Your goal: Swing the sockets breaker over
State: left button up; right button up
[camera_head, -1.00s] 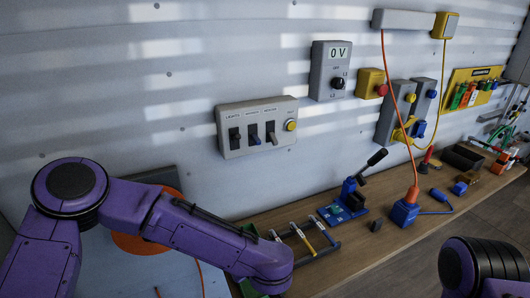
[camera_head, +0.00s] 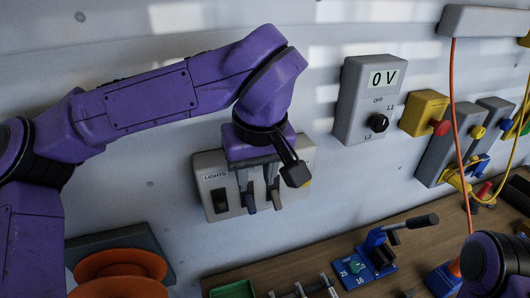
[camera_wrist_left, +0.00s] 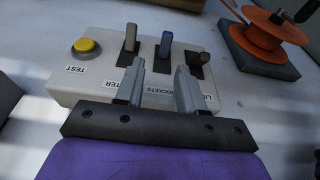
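The grey breaker panel (camera_head: 211,178) hangs on the wall, with several levers in a row. The sockets lever, blue, shows in the wrist view (camera_wrist_left: 165,46) and partly below my gripper in the head view (camera_head: 250,203). The dark lights lever (camera_head: 220,200) is to its left in the head view, and the brown-grey heater lever (camera_wrist_left: 131,38) is on the other side. My left gripper (camera_wrist_left: 160,68) is open at the panel, its fingers apart on either side of the sockets lever's line. Whether a finger touches the lever cannot be told. My right gripper is out of view.
A yellow test button (camera_wrist_left: 86,46) sits on the panel's end. A grey 0 V meter box (camera_head: 367,100) and a yellow box with a red button (camera_head: 424,113) are to the right. An orange reel (camera_head: 120,270) is low left. A bench with tools (camera_head: 420,262) runs below.

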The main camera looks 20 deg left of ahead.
aim_at(251, 208)
pick_arm(q)
jog(key=b+x, duration=0.4)
jog(key=s+b+x, duration=0.1)
jog(key=b+x, duration=0.1)
jog(key=shift+a+f, duration=0.2)
jog(key=shift+f, duration=0.05)
jog(key=shift+s+a+f, duration=0.1)
jog(key=shift+s+f, duration=0.15)
jog(key=shift+s, duration=0.15)
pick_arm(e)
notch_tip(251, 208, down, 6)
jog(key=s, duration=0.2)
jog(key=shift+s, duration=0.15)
pick_arm(q)
jog(key=shift+s+r, duration=0.1)
jog(key=shift+s, duration=0.1)
jog(key=c, duration=0.3)
jog(key=shift+w+d, duration=0.25)
jog(key=shift+d, duration=0.05)
grip_shut()
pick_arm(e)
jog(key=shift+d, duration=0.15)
